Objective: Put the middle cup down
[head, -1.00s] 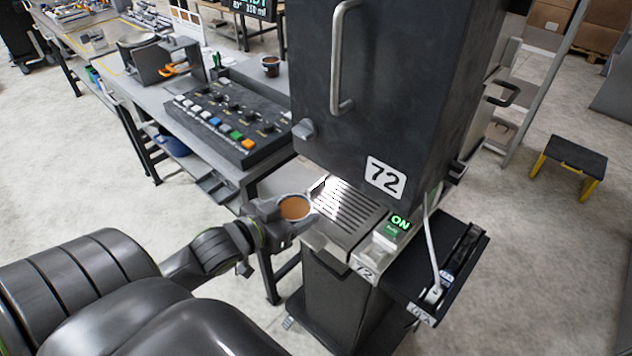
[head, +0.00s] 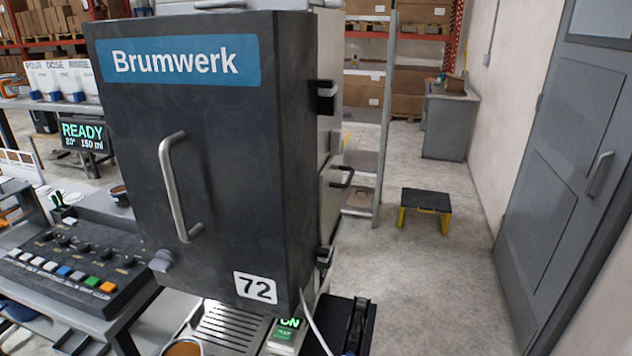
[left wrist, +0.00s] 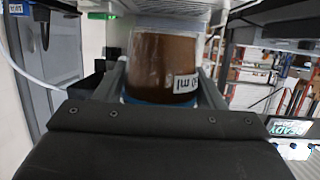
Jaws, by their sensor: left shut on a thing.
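A clear cup of brown liquid (left wrist: 165,65) with a white label ending in "ml" stands between the fingers of my left gripper (left wrist: 163,88) in the left wrist view. The gripper is shut on it. The head view shows only the cup's round top (head: 183,348) at the bottom edge, just left of the slotted drip tray (head: 228,328). The gripper is out of that view. My right gripper is not in view.
The dark Brumwerk machine (head: 215,130), numbered 72, rises above the drip tray. A green ON switch (head: 286,335) sits right of the tray. A button panel (head: 75,262) is at left. A black and yellow step stool (head: 425,202) stands on open floor.

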